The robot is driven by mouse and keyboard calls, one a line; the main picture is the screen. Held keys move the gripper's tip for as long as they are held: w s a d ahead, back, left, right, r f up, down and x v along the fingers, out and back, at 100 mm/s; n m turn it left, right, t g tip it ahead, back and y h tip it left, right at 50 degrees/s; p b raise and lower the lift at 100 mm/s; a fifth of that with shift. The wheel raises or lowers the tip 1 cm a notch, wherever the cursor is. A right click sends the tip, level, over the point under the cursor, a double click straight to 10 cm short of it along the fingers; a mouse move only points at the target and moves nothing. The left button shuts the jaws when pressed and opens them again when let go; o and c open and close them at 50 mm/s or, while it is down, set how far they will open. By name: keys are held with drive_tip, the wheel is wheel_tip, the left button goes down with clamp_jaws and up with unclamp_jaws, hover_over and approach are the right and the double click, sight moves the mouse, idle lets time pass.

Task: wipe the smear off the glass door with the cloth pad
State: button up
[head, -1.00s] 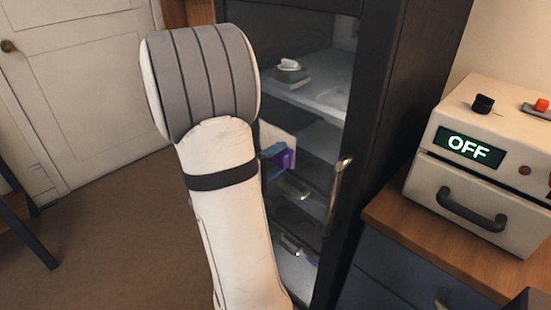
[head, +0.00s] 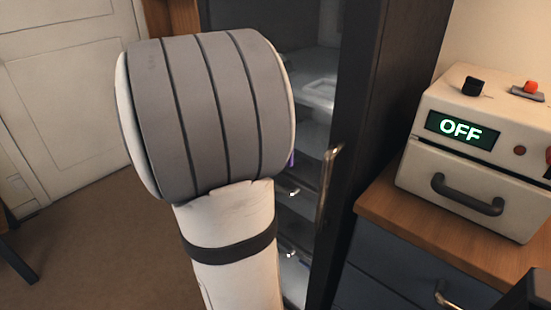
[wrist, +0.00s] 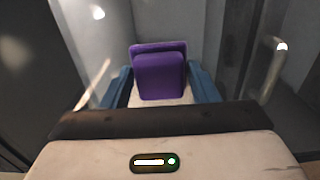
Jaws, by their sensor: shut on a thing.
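The purple cloth pad (wrist: 159,78) sits between the blue fingers of my gripper (wrist: 161,88) in the wrist view. My gripper is shut on it. In the head view only a thin purple edge of the pad (head: 291,160) shows beside my arm, which hides the gripper. The glass door (head: 306,165) of the dark cabinet is in front of the pad, with its metal handle (head: 328,180) to the right. I cannot tell whether the pad touches the glass. I cannot make out the smear for certain; pale streaks and reflections show in the wrist view.
The dark cabinet frame (head: 372,110) stands right of the door. A wooden-topped drawer unit (head: 385,213) beside it carries a cream box (head: 425,165) with an OFF display. Shelves show behind the glass. Brown floor and a white room door (head: 70,90) lie to the left.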

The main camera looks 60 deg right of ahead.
drive_tip(key=shift+r, duration=0.45)
drive_tip(key=shift+w+d+r+b, duration=0.65)
drive_tip(key=shift+w+b, duration=1.9)
drive_tip(key=shift+w, duration=4.35)
drive_tip(key=shift+s+a+b, duration=0.2)
drive_tip(key=shift+s+b, duration=1)
drive_tip(key=shift+s, duration=1.1)
drive_tip(key=shift+s+a+b, duration=0.25)
drive_tip(key=shift+s+b, duration=0.9)
drive_tip(key=shift+s, duration=1.2)
drive_tip(key=shift+s+a+b, duration=0.2)
drive_tip(key=shift+s+b, duration=1)
drive_tip(key=shift+s, duration=1.1)
